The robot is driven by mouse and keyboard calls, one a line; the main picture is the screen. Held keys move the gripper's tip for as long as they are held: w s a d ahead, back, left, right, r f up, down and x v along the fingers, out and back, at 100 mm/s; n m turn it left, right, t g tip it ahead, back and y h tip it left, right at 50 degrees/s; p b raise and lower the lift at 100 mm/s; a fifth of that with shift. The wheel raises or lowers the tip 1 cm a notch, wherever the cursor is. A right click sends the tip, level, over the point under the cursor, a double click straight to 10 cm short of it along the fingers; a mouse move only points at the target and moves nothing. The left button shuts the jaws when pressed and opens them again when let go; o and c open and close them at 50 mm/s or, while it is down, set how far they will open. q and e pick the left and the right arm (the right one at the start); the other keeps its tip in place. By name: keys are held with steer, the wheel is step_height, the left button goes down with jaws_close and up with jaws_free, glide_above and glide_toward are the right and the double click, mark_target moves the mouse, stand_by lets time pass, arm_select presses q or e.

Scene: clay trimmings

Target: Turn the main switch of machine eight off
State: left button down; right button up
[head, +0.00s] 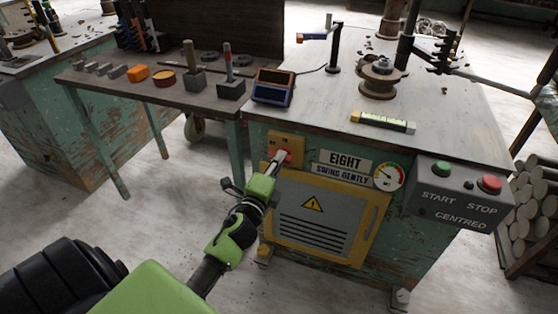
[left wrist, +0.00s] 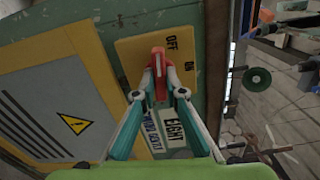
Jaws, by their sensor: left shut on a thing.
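The main switch of machine eight is a red handle (left wrist: 158,66) on a yellow plate (left wrist: 133,50) marked OFF and ON. In the head view the yellow plate (head: 272,138) sits at the upper left of the machine's front, left of the EIGHT sign (head: 345,161). My left gripper (head: 279,158) reaches up to the plate. In the left wrist view its two fingers (left wrist: 160,88) are closed on the red handle from both sides. Which mark the handle points to cannot be told clearly, as the fingers cover part of it. My right gripper is not in view.
Below the plate is a yellow-framed vented door (head: 375,222) with a warning triangle. To the right are a gauge (head: 389,176) and a grey box (head: 440,203) with green START and red STOP buttons. A side table (head: 95,77) with tools stands left.

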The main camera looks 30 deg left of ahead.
arm_select(q)
steer(key=shift+n, duration=0.8)
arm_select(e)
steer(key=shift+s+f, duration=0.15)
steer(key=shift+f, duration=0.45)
arm_select(q)
steer(key=c, duration=2.1)
jaws_free()
steer(key=v, duration=1.2)
steer(key=shift+f, duration=0.1)
